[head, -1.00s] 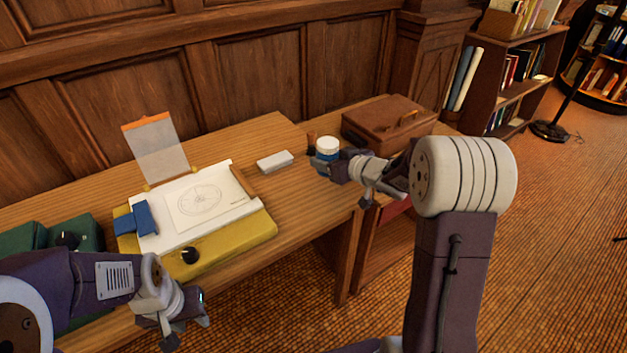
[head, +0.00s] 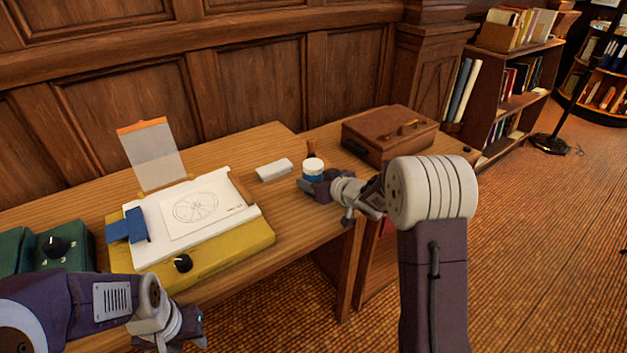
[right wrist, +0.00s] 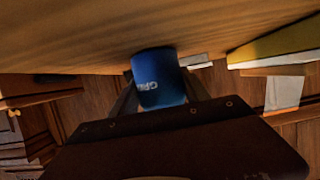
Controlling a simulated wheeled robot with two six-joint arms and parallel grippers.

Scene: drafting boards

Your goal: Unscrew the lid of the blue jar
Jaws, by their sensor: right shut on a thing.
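The blue jar (head: 313,175) with its white lid (head: 313,163) is at the right part of the desk in the head view. My right gripper (head: 308,186) is shut on the jar's body from the right and front. In the right wrist view the jar (right wrist: 158,78) shows pale lettering, with a finger on each side; its lid cannot be made out there. I cannot tell whether the jar touches the desk. My left gripper (head: 190,322) is at the lower left, in front of the yellow board and away from the jar; its fingers are too unclear to judge.
A brown case (head: 385,138) is behind right. A yellow drafting board (head: 225,252) with a drawing (head: 196,207) and green boxes (head: 60,250) fill the left.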

